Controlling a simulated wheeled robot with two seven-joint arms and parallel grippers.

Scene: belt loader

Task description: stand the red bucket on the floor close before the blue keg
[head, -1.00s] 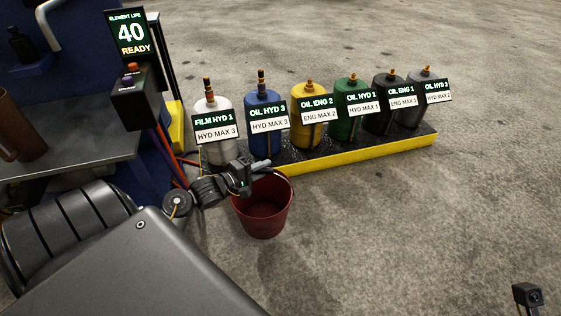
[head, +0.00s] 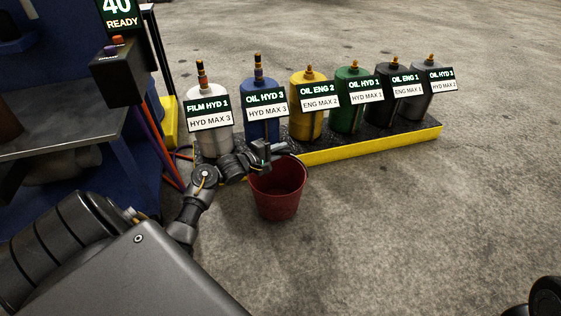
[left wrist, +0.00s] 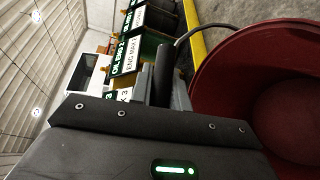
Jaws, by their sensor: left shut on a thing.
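The red bucket (head: 278,196) is upright and looks empty, just in front of the yellow-edged tray. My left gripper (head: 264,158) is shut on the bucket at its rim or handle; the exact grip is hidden. The bucket also fills the right of the left wrist view (left wrist: 260,85). Whether its base touches the floor I cannot tell. My right gripper is not clearly in view; only a dark part of mine shows at the lower right corner.
The tray (head: 370,146) holds a row of kegs: silver (head: 213,143), yellow (head: 304,124), green (head: 349,115) and darker ones at the right. A workbench (head: 60,140) and control box (head: 126,78) stand at the left. The concrete floor at the right and front is clear.

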